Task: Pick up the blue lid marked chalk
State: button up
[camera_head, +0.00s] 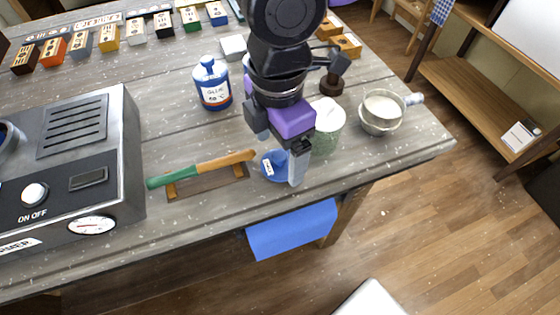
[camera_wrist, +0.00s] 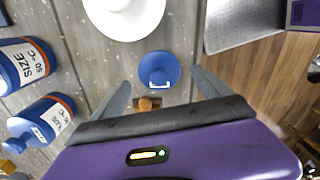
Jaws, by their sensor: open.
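The blue lid (camera_head: 273,165) lies near the front edge of the grey wooden table, with a small white label whose word is too small to read. In the head view my gripper (camera_head: 287,163) is over it and a finger hides its right side. In the wrist view the round blue lid (camera_wrist: 159,66) shows whole, with a raised middle and a white tag at its lower edge. My gripper (camera_wrist: 161,82) is open, with one finger to each side of the lid. No contact with the lid shows.
A green-and-orange stick (camera_head: 202,169) lies on a wooden rest to the left. A pale green jar (camera_head: 328,125) stands close behind and right, with a cup (camera_head: 382,112) beyond. A blue glue bottle (camera_head: 212,84) stands behind. A grey machine (camera_head: 75,160) fills the left.

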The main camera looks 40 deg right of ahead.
jog(key=shift+f, duration=1.3)
jog(key=c, duration=1.4)
jog(key=shift+r, duration=0.1)
jog(key=shift+c, duration=0.2)
